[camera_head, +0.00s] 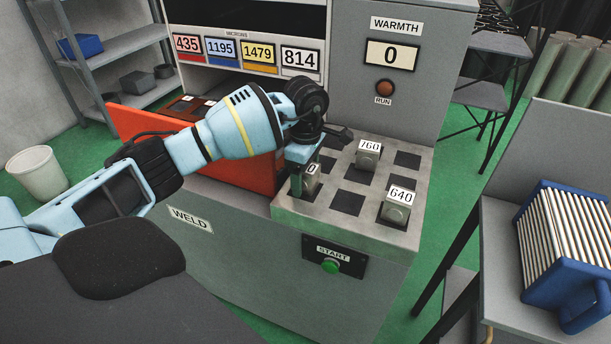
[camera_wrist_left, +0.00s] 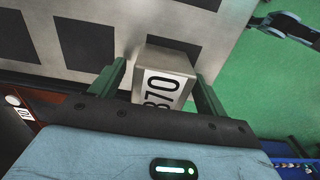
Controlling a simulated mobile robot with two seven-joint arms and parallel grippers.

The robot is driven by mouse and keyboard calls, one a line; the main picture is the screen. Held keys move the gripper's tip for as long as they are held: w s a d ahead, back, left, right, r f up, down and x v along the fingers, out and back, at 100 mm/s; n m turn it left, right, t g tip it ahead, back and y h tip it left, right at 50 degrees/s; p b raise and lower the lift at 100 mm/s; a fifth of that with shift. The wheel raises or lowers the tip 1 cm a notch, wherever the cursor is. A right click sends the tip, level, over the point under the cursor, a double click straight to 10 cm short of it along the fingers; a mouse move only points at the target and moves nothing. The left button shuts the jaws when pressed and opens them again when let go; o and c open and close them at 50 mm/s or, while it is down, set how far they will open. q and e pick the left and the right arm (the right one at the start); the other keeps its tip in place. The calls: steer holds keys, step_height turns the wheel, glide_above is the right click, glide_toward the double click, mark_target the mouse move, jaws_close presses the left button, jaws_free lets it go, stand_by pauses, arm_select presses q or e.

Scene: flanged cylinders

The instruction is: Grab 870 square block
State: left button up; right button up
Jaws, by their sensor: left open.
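The 870 square block (camera_wrist_left: 170,62) is a small grey metal block with a white number label. In the left wrist view it sits between the two green fingers of my left gripper (camera_wrist_left: 158,66), and the label's lower edge is partly hidden by the gripper body. My left gripper (camera_head: 304,178) is open and lowered around the block. In the head view the block (camera_head: 313,181) is mostly hidden behind the gripper, with only a "0" of its label showing. I cannot tell whether the fingers touch it.
Blocks labelled 760 (camera_head: 368,158) and 640 (camera_head: 396,207) stand on the same grey top (camera_head: 324,222), among dark square recesses. An orange-red panel (camera_head: 140,131) is to the left. A green START button (camera_head: 331,266) is on the front. A blue rack (camera_head: 570,262) stands at right.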

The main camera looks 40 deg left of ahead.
arm_select(q)
steer(key=shift+c, duration=0.2)
steer(key=c, duration=1.4)
steer(key=shift+r, duration=0.1)
steer(key=shift+c, duration=0.3)
steer(key=shift+w+r, duration=0.1)
steer(key=shift+r, duration=0.45)
step_height(320, 180, up, 2)
steer(key=shift+r, duration=0.25)
steer(key=s+d+r+b, duration=0.1)
steer(key=s, duration=1.5)
steer(key=shift+d+r, duration=0.15)
steer(key=shift+d, duration=0.15)
